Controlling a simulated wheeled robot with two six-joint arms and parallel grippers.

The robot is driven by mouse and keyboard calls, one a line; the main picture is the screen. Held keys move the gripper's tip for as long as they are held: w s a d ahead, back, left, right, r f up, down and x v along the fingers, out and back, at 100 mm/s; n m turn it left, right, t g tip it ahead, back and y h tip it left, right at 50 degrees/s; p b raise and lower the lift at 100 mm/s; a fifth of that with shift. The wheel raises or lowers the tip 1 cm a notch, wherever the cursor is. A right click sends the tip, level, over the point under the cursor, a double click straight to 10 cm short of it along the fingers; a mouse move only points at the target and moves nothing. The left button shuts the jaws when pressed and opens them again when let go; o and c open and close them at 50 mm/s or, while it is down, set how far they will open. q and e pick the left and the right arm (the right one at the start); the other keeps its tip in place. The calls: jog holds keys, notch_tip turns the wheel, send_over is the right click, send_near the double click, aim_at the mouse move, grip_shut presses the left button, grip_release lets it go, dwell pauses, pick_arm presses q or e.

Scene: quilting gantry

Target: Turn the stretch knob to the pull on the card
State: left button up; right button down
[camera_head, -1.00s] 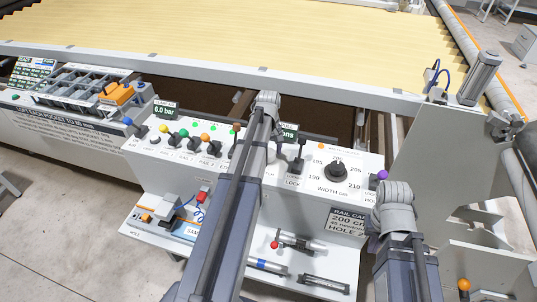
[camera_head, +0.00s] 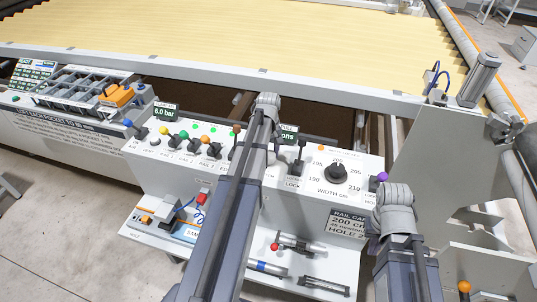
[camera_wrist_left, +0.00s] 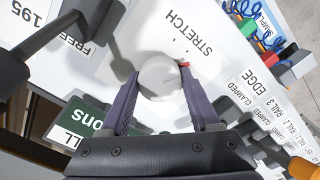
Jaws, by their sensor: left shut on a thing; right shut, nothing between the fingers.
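The stretch knob (camera_wrist_left: 160,76) is a pale round knob below the word STRETCH in the left wrist view, with a small red mark beside its edge. My left gripper (camera_wrist_left: 158,82) is shut on it, one finger on each side. In the head view my left arm covers the knob. A green display (camera_head: 289,132) ending in "ons" shows partly beside my arm; its number is hidden. A rail card (camera_head: 347,226) reads 200 cm and HOLE 2. I cannot make out a pull value on any card. My right gripper (camera_head: 373,236) is shut and empty, partly hidden by its wrist.
The width dial (camera_head: 336,174) and a lock lever (camera_head: 298,162) stand right of my left arm. Several coloured levers (camera_head: 184,138) stand to its left. A lower shelf (camera_head: 330,262) holds tools. A tall grey panel (camera_head: 440,165) rises at the right.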

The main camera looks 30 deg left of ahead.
pick_arm(q)
jog(key=m, duration=0.4)
jog(key=shift+m, duration=2.2)
jog(key=o, duration=1.4)
jog(key=shift+c, duration=0.2)
